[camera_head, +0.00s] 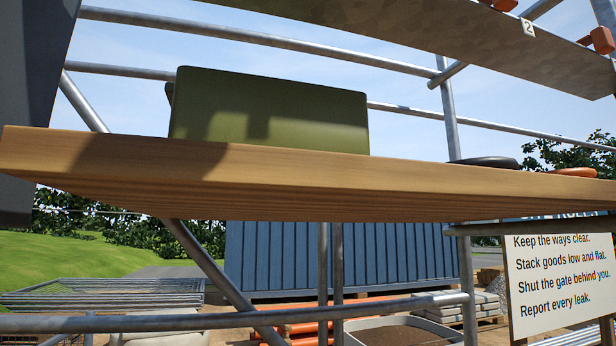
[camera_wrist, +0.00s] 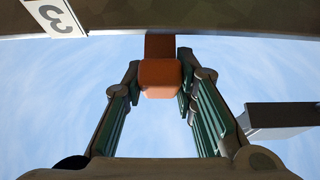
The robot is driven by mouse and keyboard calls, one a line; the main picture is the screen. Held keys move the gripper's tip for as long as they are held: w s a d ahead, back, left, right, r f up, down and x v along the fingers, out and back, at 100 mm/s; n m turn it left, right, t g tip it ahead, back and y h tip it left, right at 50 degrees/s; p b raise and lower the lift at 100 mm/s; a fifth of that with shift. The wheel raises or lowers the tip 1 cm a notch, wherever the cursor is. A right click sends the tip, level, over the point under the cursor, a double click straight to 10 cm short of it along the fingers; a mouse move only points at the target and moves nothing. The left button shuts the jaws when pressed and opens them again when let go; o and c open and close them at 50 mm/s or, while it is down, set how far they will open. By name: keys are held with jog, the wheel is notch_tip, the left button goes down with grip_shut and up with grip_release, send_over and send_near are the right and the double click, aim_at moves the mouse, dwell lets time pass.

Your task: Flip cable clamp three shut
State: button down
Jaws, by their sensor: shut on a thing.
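In the wrist view, an orange cable clamp (camera_wrist: 160,74) hangs at the edge of a dark beam, close to a white label reading 3 (camera_wrist: 55,14). My gripper (camera_wrist: 160,68) has its two green-padded fingers on either side of the clamp's orange block and is shut on it. A second orange part sits just behind the block, against the beam edge. How far the clamp is folded cannot be told from this angle. My gripper does not show in the head view.
In the head view, a beam with a label 2 (camera_head: 528,27) and other orange clamps (camera_head: 600,40) crosses the top right. A wooden plank (camera_head: 250,180) bears a green box (camera_head: 270,112) and dark and orange rings. Scaffold rails and a sign (camera_head: 560,275) stand around.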

jog(key=shift+f+t+b, duration=0.4)
jog(key=shift+f+b, duration=0.05)
jog(key=shift+b, duration=0.75)
jog(key=c, duration=1.3)
grip_release()
jog(key=v, duration=1.2)
